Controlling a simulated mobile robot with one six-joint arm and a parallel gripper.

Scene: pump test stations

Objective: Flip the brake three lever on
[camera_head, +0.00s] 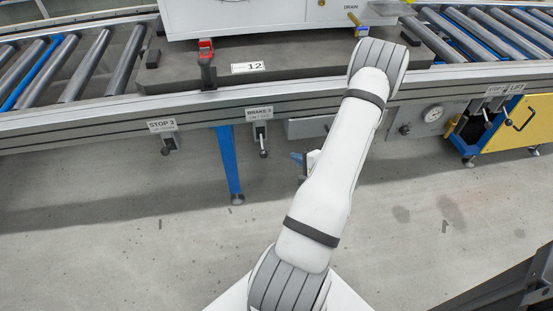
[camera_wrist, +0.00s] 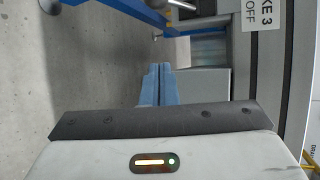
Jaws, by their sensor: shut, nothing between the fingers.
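The brake three lever (camera_head: 263,153) hangs below the conveyor rail under its label (camera_head: 259,113); its dark knob points down. In the wrist view part of that label (camera_wrist: 262,16), reading "KE 3" and "OFF", shows at upper right. A small dark knob on a thin stem (camera_wrist: 157,37) lies ahead of the fingers there, probably this lever. My gripper (camera_head: 296,157) is below the rail, right of the lever and apart from it, partly hidden by my arm. Its blue fingers (camera_wrist: 156,70) are together and empty.
The stop three lever (camera_head: 169,144) is to the left under the rail. A blue support leg (camera_head: 229,165) stands between the two levers, toward the brake lever. A gauge (camera_head: 432,113) and a yellow panel (camera_head: 514,125) are at right. The floor in front is clear.

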